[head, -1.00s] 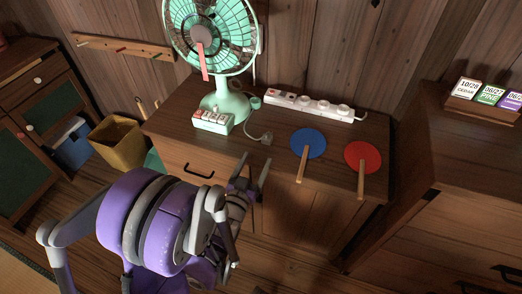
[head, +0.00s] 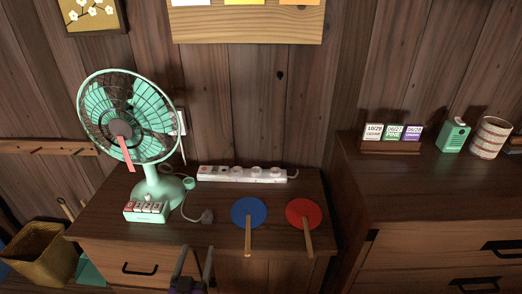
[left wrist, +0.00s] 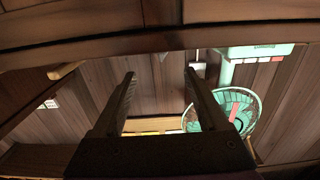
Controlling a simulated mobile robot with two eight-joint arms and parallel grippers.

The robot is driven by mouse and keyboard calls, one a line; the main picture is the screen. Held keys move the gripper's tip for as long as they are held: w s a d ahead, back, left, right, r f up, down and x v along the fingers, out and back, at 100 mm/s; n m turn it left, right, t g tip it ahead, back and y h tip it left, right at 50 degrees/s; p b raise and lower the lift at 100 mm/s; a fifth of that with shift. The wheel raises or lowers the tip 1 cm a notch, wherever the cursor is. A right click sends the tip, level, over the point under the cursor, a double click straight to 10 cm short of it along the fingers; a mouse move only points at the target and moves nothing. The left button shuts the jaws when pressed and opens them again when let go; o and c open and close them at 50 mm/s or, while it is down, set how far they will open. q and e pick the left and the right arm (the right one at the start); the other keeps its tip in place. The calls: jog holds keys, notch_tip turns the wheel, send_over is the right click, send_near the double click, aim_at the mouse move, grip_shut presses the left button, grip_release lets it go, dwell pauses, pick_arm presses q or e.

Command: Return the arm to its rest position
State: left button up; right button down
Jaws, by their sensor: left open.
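My left gripper (head: 196,253) is at the bottom edge of the head view, with its two fingers pointing up and spread apart. It is in front of the cabinet's front edge, and nothing shows between the fingers. In the left wrist view the same gripper (left wrist: 160,75) is open and empty, with the green fan (left wrist: 236,106) beyond it on the right. Most of my left arm is outside the head view. My right gripper is in neither view.
The cabinet (head: 105,205) holds the green fan (head: 125,120), a white power strip (head: 245,174), a blue paddle (head: 249,212) and a red paddle (head: 304,212). A taller chest (head: 440,205) stands right. A woven basket (head: 40,255) is at lower left.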

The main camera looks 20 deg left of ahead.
pick_arm(q)
jog(key=s+d+f+m+g+h, duration=0.1)
jog(key=s+d+f+g+h, duration=0.2)
jog(key=d+g, duration=0.35)
jog(key=s+d+f+m+g+h, duration=0.1)
jog(key=s+d+g, duration=0.2)
jog(key=s, duration=0.4)
jog(key=s+d+m+g, duration=0.1)
jog(key=s+d+g, duration=0.1)
jog(key=s+g, duration=0.35)
notch_tip(320, 180, up, 23)
jog(key=t+p, duration=0.2)
jog(key=p, duration=1.8)
jog(key=shift+w+f+t, duration=0.2)
jog(key=shift+w+t, duration=0.15)
jog(key=shift+t, duration=0.05)
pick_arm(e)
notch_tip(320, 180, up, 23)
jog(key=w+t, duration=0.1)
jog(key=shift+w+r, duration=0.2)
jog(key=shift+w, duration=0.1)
pick_arm(q)
jog(key=shift+d, duration=0.1)
